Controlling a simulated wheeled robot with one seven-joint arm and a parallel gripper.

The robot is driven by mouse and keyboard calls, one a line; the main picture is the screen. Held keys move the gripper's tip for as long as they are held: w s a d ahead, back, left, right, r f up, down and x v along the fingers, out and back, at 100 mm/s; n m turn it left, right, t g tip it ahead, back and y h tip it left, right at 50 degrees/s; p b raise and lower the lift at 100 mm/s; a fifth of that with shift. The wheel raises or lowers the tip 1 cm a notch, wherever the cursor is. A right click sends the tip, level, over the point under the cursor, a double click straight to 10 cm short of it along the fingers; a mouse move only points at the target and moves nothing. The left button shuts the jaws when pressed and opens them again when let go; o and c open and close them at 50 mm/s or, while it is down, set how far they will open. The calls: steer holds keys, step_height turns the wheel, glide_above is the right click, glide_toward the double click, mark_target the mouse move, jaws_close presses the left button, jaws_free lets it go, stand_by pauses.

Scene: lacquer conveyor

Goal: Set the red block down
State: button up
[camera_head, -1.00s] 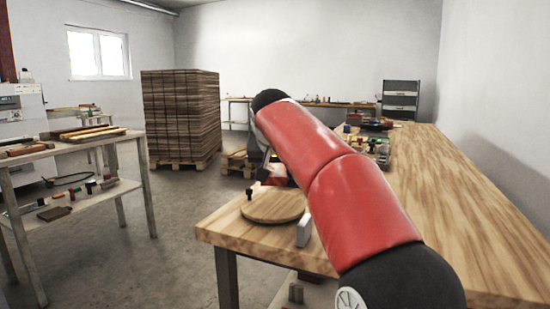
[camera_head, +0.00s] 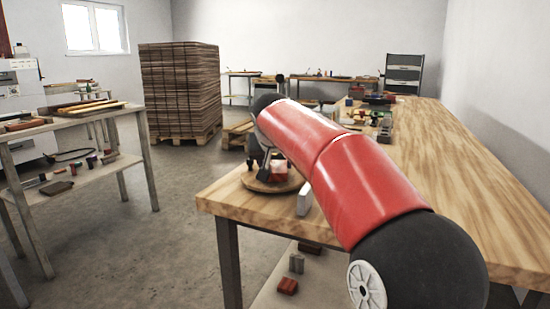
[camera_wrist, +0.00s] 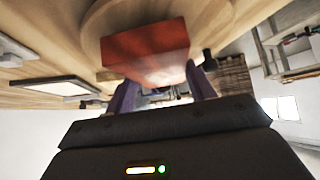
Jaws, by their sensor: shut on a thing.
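My gripper (camera_head: 267,163) is shut on the red block (camera_head: 278,171), over the round wooden disc (camera_head: 262,187) at the near left end of the long wooden table. In the wrist view the red block (camera_wrist: 146,50) sits between two dark fingers (camera_wrist: 162,92), with the disc (camera_wrist: 95,28) behind it. I cannot tell whether the block touches the disc. A small dark knob (camera_head: 251,162) shows at the disc's far left side. My arm hides part of the disc's right side.
Parts and trays (camera_head: 370,115) sit farther back on the table (camera_head: 460,180). Another red block (camera_head: 288,286) lies on a low shelf. The table's right side is clear. A side bench (camera_head: 85,118) stands left.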

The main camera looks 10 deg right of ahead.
steer(key=shift+f+b, duration=0.45)
steer(key=shift+f, duration=0.1)
stand_by(0.4)
steer(key=o, duration=1.2)
